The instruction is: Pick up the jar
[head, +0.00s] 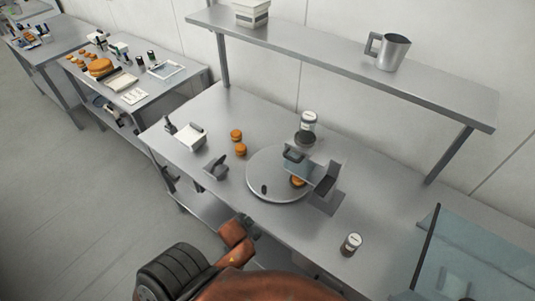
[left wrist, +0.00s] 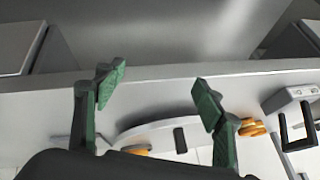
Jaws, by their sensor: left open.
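One jar (head: 308,121), with a white label, stands at the back of the metal table, behind a dark round part of the press-like device. A second small jar (head: 350,244), dark with a pale label, stands near the table's front edge at the right. My left gripper (head: 247,225) is at the table's front edge, left of the second jar and well apart from both. In the left wrist view my left gripper (left wrist: 158,95) is open with nothing between its green fingers, and I make out no jar there. My right gripper is not in view.
A round plate (head: 262,187) with the device (head: 325,180) takes up the table's middle. Orange round buns (head: 238,142) and a white box (head: 190,137) lie to the left. A shelf (head: 340,62) with a metal mug (head: 390,52) hangs above. A glass panel (head: 475,260) stands at right.

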